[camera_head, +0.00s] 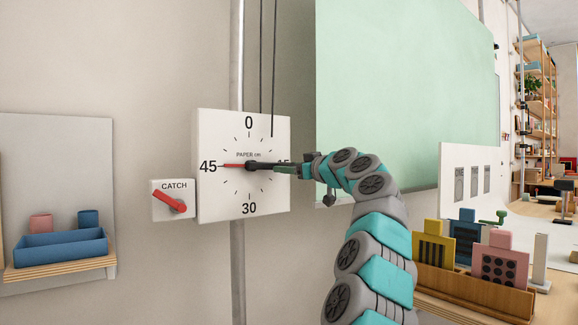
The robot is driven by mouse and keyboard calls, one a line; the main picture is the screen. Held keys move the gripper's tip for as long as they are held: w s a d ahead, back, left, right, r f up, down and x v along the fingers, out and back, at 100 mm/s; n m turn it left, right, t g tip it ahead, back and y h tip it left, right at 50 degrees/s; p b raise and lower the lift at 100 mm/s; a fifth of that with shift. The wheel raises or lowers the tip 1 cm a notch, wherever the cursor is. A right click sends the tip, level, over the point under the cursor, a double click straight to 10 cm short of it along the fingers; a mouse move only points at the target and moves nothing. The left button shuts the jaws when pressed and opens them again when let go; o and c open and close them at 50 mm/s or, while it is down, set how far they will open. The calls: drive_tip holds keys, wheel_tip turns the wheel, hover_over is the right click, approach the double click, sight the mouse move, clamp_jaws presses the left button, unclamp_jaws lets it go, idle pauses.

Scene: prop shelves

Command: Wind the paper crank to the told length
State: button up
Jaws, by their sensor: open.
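The white square paper dial (215,135) is on the wall, marked 0, 30 and 45, with the 15 at right mostly covered. Its red pointer (232,166) points left at the 45. A dark crank arm (262,167) runs from the hub to the right, toward the 15. My gripper (286,170) is open at the crank's outer end, reaching in from the right. The crank's grip is hidden there, and I cannot tell whether the fingers touch it. Left of the dial is the CATCH plate (160,206) with a red lever (169,201) slanting down to the right.
A pale green panel (420,90) hangs behind my arm. Dark cords (274,70) and a metal pipe (238,50) run along the wall. A shelf with a blue tray (60,247) is at lower left. A wooden rack (470,290) with coloured blocks stands at lower right.

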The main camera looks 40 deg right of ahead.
drive_tip(key=shift+w, duration=0.15)
clamp_jaws()
idle(0.5)
idle(0.9)
